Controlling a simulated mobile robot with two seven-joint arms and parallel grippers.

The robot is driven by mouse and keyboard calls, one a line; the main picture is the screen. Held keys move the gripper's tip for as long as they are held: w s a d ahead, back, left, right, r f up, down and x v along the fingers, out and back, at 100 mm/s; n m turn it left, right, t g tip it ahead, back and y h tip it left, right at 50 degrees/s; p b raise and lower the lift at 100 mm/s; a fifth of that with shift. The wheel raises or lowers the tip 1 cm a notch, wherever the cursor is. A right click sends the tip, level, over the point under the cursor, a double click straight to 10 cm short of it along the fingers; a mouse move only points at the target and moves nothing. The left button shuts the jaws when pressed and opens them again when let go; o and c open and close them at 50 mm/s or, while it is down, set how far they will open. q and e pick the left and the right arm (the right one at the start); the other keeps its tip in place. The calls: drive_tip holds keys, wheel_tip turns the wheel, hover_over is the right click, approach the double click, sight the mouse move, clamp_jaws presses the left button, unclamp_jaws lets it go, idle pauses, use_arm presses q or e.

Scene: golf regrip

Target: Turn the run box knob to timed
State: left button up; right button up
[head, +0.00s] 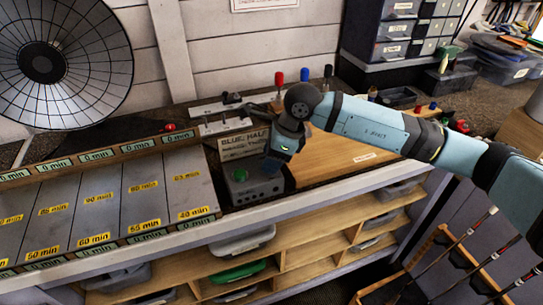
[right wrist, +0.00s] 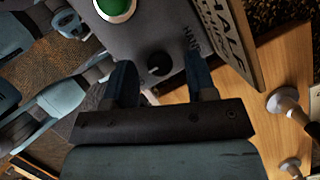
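The run box (head: 250,187) is a grey box on the bench, with a green button (head: 240,175) on its top. In the right wrist view the box top (right wrist: 158,30) shows the green button (right wrist: 115,7) and a dark round knob (right wrist: 160,63) with a small light mark. My right gripper (head: 270,164) is low over the box's right part and hides the knob in the head view. In the right wrist view its fingers (right wrist: 160,70) are apart, one on each side of the knob; I cannot tell if they touch it. My left gripper is not seen.
A sign (head: 245,143) stands behind the box. Left is a grey panel (head: 110,205) with several yellow minute labels. Red, blue and black upright handles (head: 304,75) stand behind my right arm. A wooden board (head: 350,153) lies to the right; a fan-like disc (head: 60,60) is far left.

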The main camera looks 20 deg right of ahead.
drive_tip(key=shift+r, duration=0.1)
drive_tip(key=v, duration=1.3)
drive_tip(key=shift+d+r+b, duration=0.25)
drive_tip(key=shift+b, duration=0.1)
drive_tip(key=shift+s, duration=0.15)
